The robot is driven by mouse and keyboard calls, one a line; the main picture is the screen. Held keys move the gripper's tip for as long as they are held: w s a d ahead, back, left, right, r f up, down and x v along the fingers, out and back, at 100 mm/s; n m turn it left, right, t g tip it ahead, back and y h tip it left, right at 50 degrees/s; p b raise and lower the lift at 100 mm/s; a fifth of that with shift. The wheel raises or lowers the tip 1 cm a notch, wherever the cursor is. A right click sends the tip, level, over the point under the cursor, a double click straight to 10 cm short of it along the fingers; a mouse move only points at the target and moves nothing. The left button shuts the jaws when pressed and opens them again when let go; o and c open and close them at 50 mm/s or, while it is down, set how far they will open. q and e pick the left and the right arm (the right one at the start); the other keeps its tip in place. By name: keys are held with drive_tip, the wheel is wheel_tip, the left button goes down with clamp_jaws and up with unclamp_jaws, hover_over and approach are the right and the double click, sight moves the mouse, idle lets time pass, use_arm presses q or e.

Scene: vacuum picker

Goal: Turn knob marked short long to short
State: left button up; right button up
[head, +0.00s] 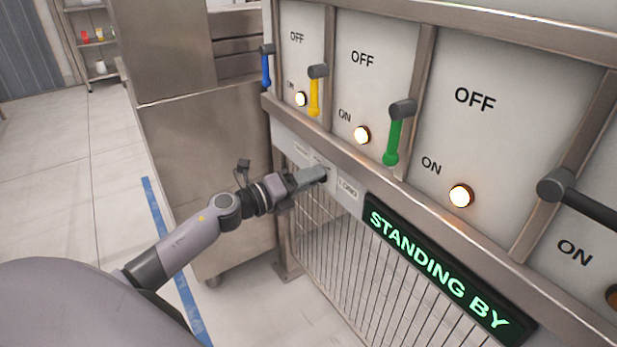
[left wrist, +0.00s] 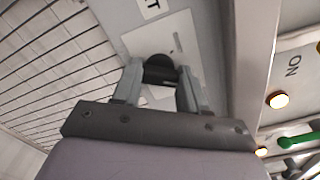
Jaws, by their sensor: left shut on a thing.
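The dark round knob (left wrist: 161,69) sits on a light plate (left wrist: 185,30) of the machine's front in the left wrist view. My left gripper (left wrist: 159,82) is shut on the knob, one finger on each side of it. In the head view my left gripper (head: 318,175) reaches the panel below the lever row and hides most of the knob. A label (head: 349,188) that seems to read LONG is just right of it. A label ending in T (left wrist: 152,4) shows at the top of the left wrist view. My right gripper is not in view.
Above are blue (head: 266,68), yellow (head: 313,90), green (head: 394,140) and dark (head: 580,197) levers with lit lamps (head: 461,195). A STANDING BY display (head: 440,270) is to the right. A wire grille (head: 350,255) lies below. A steel cabinet (head: 200,140) stands left; floor beyond is clear.

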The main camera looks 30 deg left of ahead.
use_arm(q)
drive_tip(key=n+p, duration=0.8)
drive_tip(key=n, duration=0.5)
drive_tip(key=shift+f+p, duration=0.1)
drive_tip(key=shift+p, duration=0.2)
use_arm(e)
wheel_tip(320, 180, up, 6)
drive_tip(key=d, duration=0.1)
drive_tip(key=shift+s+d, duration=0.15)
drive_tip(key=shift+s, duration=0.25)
use_arm(q)
drive_tip(key=shift+n, duration=0.3)
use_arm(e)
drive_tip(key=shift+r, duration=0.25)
use_arm(q)
drive_tip(key=o, duration=1.1)
drive_tip(key=shift+c, duration=0.2)
drive_tip(key=v, duration=0.7)
